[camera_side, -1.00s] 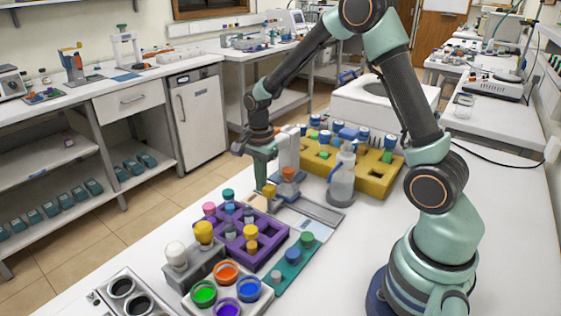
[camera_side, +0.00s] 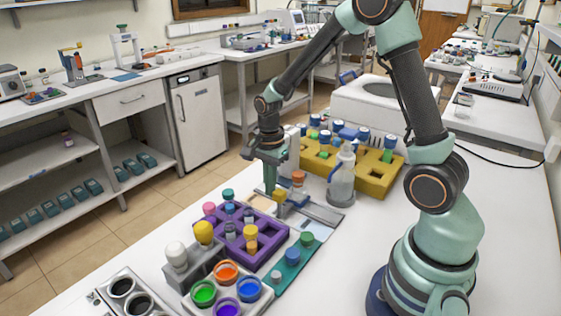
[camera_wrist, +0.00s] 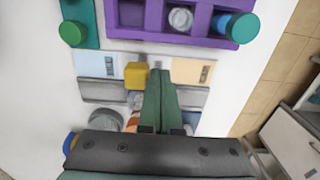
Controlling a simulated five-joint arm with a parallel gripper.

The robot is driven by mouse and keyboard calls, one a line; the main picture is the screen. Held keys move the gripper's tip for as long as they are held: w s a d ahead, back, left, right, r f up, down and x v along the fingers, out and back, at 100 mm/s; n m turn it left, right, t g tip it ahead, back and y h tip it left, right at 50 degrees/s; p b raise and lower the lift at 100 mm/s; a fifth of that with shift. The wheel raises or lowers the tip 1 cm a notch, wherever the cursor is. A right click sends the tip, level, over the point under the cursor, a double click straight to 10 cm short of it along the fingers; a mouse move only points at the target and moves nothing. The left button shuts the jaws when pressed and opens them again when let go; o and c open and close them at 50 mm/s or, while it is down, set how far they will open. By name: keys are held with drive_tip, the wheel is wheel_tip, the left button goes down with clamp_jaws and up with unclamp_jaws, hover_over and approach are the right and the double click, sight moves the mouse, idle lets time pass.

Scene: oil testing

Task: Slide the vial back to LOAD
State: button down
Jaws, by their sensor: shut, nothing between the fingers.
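A vial with an orange cap (camera_side: 298,177) stands at the grey slide track (camera_side: 318,212) in the side view. A yellow block (camera_side: 279,197) sits beside it, on the near side. My gripper (camera_side: 270,189) is shut and empty, its tips low just left of the yellow block. In the wrist view the shut fingers (camera_wrist: 160,95) stand immediately right of the yellow block (camera_wrist: 136,75), seemingly against it; contact is hard to confirm. The orange cap (camera_wrist: 132,121) is partly hidden by my gripper body. A pale blue panel (camera_wrist: 97,65) and a beige panel (camera_wrist: 190,72) mark the track; their lettering is unreadable.
A purple rack (camera_side: 262,255) with several capped vials stands close in front of the track. A teal strip (camera_side: 290,268) lies right of it. A clear bottle (camera_side: 341,180) and a yellow rack (camera_side: 375,181) stand behind. The white table at right is clear.

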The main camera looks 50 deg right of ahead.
drive_tip(key=shift+w, duration=0.4)
drive_tip(key=shift+r, duration=0.1)
wheel_tip(320, 180, up, 7)
drive_tip(key=shift+r, duration=0.15)
idle(0.7)
